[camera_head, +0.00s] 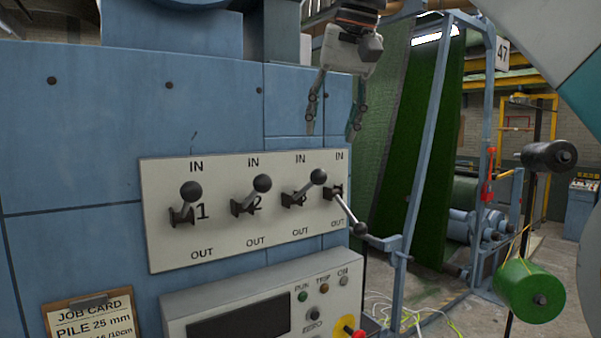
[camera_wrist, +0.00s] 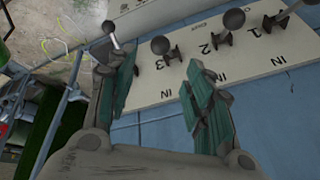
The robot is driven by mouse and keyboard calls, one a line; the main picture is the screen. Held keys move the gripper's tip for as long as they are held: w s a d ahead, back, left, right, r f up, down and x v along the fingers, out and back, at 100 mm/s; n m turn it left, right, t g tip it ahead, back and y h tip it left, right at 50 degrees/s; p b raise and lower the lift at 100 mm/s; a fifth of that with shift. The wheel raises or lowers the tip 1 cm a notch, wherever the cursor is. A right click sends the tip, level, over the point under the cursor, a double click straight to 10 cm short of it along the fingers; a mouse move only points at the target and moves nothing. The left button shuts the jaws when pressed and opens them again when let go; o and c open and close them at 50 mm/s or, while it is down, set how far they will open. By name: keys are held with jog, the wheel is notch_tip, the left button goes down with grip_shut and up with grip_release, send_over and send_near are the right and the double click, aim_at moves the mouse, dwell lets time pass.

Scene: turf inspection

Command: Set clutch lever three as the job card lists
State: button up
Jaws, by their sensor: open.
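A pale plate (camera_head: 165,240) on the blue machine carries several black-knobbed clutch levers between IN and OUT labels. Lever three (camera_head: 319,177) has its knob raised toward IN; it also shows in the wrist view (camera_wrist: 160,45), where the plate appears upside down. The knobs of lever one (camera_head: 191,192) and lever two (camera_head: 262,184) are also raised. The rightmost lever (camera_head: 360,229) points down toward OUT. My gripper (camera_head: 332,131) is open and empty, above the plate's right end, apart from the levers.
A control box (camera_head: 240,285) with a dark screen and buttons juts out below the plate. A blue frame (camera_head: 425,150) with green turf (camera_head: 440,130) stands at right. A green spool (camera_head: 532,290) stands in the right foreground.

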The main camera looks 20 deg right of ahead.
aim_at(320, 170)
jog(key=x, duration=1.1)
jog(key=shift+f, duration=0.45)
jog(key=shift+a, duration=0.1)
grip_shut()
